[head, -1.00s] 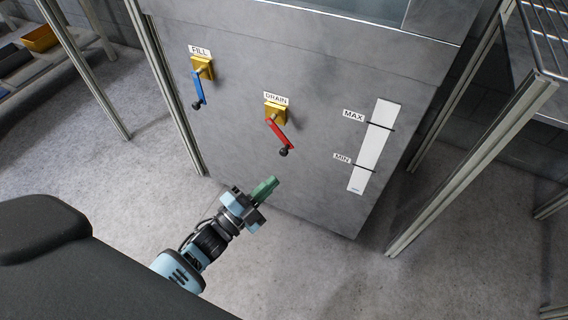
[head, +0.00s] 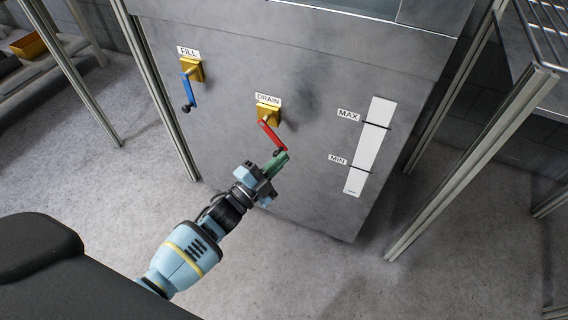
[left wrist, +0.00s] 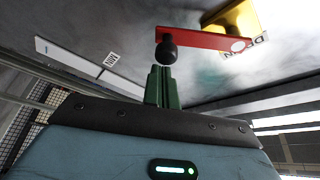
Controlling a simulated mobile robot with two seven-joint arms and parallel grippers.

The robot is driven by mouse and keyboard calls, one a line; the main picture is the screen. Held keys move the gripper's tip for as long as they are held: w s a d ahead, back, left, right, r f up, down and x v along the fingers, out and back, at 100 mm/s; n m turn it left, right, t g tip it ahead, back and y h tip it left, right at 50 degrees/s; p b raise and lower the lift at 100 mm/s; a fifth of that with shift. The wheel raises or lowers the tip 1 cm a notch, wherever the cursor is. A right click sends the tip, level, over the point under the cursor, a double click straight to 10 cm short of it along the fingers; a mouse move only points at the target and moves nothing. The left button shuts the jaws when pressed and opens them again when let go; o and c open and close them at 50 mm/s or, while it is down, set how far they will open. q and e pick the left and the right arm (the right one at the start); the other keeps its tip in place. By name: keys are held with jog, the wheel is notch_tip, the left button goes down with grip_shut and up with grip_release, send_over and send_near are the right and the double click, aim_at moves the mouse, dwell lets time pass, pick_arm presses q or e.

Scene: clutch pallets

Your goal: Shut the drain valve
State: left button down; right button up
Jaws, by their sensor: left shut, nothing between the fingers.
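The drain valve has a yellow body (head: 267,113) under the DRAIN label and a red lever (head: 271,135) that slants down to the right, with a black knob at its end. The left wrist view shows the red lever (left wrist: 205,40) and black knob (left wrist: 167,52) just beyond the fingertips. My left gripper (head: 281,158) has green fingers, shut and empty, at the knob. In the left wrist view the closed fingers (left wrist: 162,72) point at the knob; I cannot tell whether they touch it. My right gripper is not in view.
The fill valve's blue lever (head: 189,90) hangs on the grey tank panel (head: 215,125) to the left. A white level gauge (head: 370,145) with MAX and MIN marks is on the right. Metal frame posts (head: 470,165) stand at both sides. Floor below is clear.

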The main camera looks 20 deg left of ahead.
pick_arm(q)
jog(key=shift+a+f, duration=0.1)
jog(key=shift+a, duration=0.05)
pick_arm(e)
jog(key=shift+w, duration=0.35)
pick_arm(q)
jog(key=shift+a+f+m+g, duration=0.2)
jog(key=shift+m+g, duration=0.1)
jog(key=shift+m, duration=0.2)
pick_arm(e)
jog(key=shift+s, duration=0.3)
pick_arm(q)
jog(key=shift+w+a+f+m+g+p, duration=0.15)
jog(key=shift+a+f+m+g, duration=0.3)
jog(key=shift+a+m, duration=0.55)
jog(key=shift+s+a+f+m+g+p, duration=0.1)
jog(key=shift+a+f+m+g+p, duration=0.35)
jog(key=shift+m, duration=0.95)
jog(key=shift+w+a+f+m+g+p, duration=0.1)
jog(key=shift+a+f+m+g, duration=0.35)
jog(key=shift+a+m, duration=0.65)
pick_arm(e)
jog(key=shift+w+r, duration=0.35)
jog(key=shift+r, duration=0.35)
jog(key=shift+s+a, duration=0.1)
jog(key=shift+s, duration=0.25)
pick_arm(q)
jog(key=shift+d, duration=0.15)
